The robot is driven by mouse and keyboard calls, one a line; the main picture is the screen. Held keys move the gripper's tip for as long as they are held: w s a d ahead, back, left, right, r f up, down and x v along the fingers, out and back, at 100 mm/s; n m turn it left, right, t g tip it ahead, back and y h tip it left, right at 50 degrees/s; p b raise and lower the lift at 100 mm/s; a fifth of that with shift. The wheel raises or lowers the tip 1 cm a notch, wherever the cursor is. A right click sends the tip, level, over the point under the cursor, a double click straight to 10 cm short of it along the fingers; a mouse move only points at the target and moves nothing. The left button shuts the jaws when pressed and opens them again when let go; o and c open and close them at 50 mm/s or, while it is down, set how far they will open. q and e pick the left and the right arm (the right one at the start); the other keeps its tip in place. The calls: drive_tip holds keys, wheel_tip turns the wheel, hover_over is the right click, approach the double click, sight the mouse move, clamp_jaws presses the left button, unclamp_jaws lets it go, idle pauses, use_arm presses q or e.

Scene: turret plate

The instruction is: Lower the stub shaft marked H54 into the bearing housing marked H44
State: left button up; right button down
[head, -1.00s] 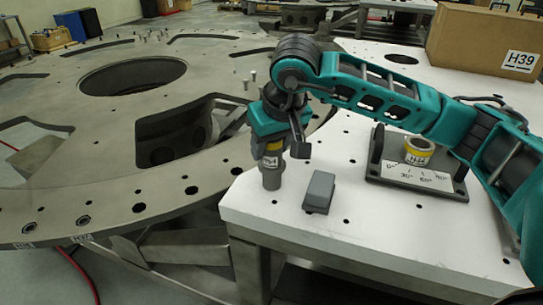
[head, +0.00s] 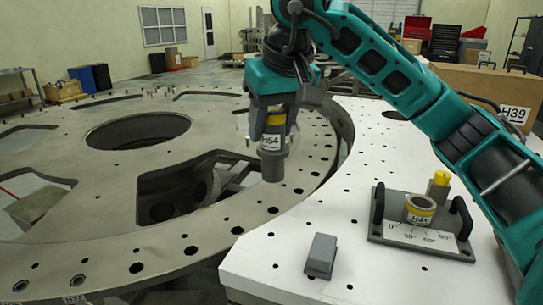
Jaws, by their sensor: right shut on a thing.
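The stub shaft H54 (head: 273,158) is a grey cylinder with a yellow band and a white label. My right gripper (head: 274,115) is shut on its upper part and holds it upright, raised above the table level near the white table's left edge. The bearing housing H44 (head: 420,209) is a short ring with a yellow band. It stands on a dark fixture plate (head: 400,236) with an angle scale, to the right of and apart from the shaft. My left gripper is not in view.
A grey block (head: 321,256) lies on the white table (head: 290,240). A yellow-topped post (head: 439,188) stands behind the housing, between two dark handles. A cardboard box H39 (head: 490,85) is at the back right. The large turret plate (head: 60,215) with openings fills the left.

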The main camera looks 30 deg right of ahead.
wheel_tip(320, 180, up, 2)
drive_tip(key=shift+r, duration=0.25)
drive_tip(key=shift+d+r, duration=0.15)
drive_tip(key=shift+r, duration=0.05)
drive_tip(key=s+d+f+m+g+h, duration=0.1)
drive_tip(key=d+f+m, duration=0.3)
drive_tip(key=d, duration=0.5)
drive_tip(key=s+d+f+m+h, duration=0.1)
drive_tip(key=d+f+m+h, duration=0.15)
drive_tip(key=d, duration=0.65)
drive_tip(key=s+d+f+m+g+p, duration=0.1)
drive_tip(key=s+d+m, duration=0.3)
drive_tip(key=d, duration=0.4)
drive_tip(key=s+d+m+g, duration=0.1)
drive_tip(key=s+d+m, duration=0.25)
drive_tip(key=d, duration=0.45)
wheel_tip(320, 180, down, 11)
drive_tip(key=b, duration=0.6)
drive_tip(key=shift+h, duration=0.35)
drive_tip(key=shift+b, duration=0.3)
